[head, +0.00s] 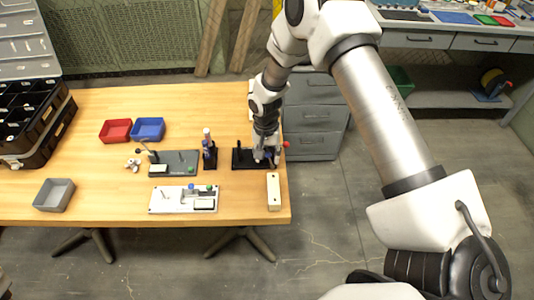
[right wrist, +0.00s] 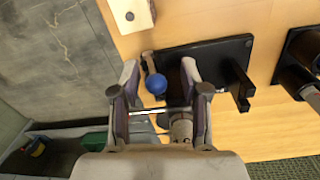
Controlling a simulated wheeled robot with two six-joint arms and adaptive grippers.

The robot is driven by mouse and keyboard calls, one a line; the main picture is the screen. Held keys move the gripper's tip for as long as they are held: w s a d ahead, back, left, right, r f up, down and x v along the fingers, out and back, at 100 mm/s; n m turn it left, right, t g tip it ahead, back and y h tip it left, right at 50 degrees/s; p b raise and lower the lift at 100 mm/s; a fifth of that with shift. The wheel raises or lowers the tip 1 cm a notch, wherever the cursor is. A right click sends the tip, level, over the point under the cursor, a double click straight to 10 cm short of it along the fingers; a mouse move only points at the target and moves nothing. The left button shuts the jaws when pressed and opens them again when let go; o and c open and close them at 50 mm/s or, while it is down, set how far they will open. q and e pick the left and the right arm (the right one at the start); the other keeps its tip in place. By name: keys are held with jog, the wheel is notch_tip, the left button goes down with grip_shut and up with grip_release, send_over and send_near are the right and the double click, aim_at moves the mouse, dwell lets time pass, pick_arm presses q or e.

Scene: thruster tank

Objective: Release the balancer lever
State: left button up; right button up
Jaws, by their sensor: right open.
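The balancer's black base (head: 244,158) lies near the right end of the wooden table, partly hidden under my right gripper (head: 265,158). In the right wrist view the base (right wrist: 215,52) carries a black upright post (right wrist: 240,88) on its right side. A blue ball knob (right wrist: 156,84) on a short tan stem shows at the base's left end, taken to be the lever's knob. My right gripper (right wrist: 160,88) is open, with its fingers on either side of the knob. I cannot tell whether a finger touches it. My left gripper is not in view.
A cream block (head: 273,190) lies close in front of the balancer, near the table's right edge. A stand with bottles (head: 209,155) is to its left. Farther left are a dark green board (head: 174,164), a white board (head: 184,200) and red (head: 116,131) and blue (head: 148,129) bins.

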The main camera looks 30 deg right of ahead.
jog(key=shift+s+r, duration=0.2)
jog(key=shift+s, duration=0.05)
jog(key=shift+s+r, duration=0.15)
jog(key=shift+s, duration=0.05)
jog(key=c, duration=0.5)
grip_shut()
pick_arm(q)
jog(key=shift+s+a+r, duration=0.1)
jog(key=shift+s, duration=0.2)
pick_arm(e)
jog(key=shift+w+a, duration=0.1)
jog(key=shift+w, duration=0.05)
jog(key=shift+d+t+y, duration=0.25)
jog(key=shift+t+y, duration=0.15)
jog(key=shift+y, duration=0.1)
jog(key=shift+s+d+f+t+y+b, duration=0.3)
jog(key=shift+d+t+y+b, duration=0.15)
jog(key=shift+b, duration=0.6)
jog(key=shift+r, duration=0.25)
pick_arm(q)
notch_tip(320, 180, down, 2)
pick_arm(e)
jog(key=shift+r, duration=0.1)
